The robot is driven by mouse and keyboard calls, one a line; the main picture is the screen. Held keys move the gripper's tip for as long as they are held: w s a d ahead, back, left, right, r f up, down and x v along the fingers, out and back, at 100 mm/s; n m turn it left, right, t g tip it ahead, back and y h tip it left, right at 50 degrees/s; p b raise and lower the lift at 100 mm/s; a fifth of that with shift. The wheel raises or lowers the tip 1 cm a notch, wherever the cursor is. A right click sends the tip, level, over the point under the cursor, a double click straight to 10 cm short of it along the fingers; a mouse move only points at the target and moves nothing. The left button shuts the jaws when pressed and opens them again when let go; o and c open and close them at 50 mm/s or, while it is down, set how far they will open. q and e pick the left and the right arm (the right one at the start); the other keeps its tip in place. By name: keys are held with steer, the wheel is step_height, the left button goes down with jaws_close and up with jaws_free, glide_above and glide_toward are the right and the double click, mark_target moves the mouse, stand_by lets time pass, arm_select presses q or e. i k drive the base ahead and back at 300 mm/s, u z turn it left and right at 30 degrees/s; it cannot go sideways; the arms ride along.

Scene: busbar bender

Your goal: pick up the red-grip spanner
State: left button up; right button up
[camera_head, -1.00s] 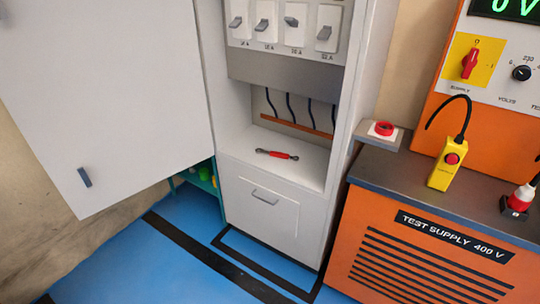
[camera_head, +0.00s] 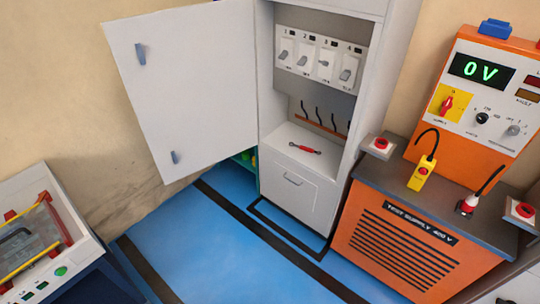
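The red-grip spanner (camera_head: 305,149) lies flat on the shelf inside the open grey cabinet, above the drawer front. Its middle is red and its ends are dark. Nothing covers it. Neither of my grippers shows in the head view.
The cabinet door (camera_head: 190,85) stands open to the left. Breaker switches (camera_head: 320,58) and hanging black cables sit above the shelf. The orange test supply (camera_head: 400,235) stands close on the right, with a yellow pendant (camera_head: 421,174) on top. A machine (camera_head: 40,235) stands at left. Blue floor (camera_head: 215,250) in front is clear.

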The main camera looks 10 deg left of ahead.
mark_target(309, 150)
steer(key=u, duration=0.25)
steer(key=i, duration=1.65)
steer(key=u, duration=0.3)
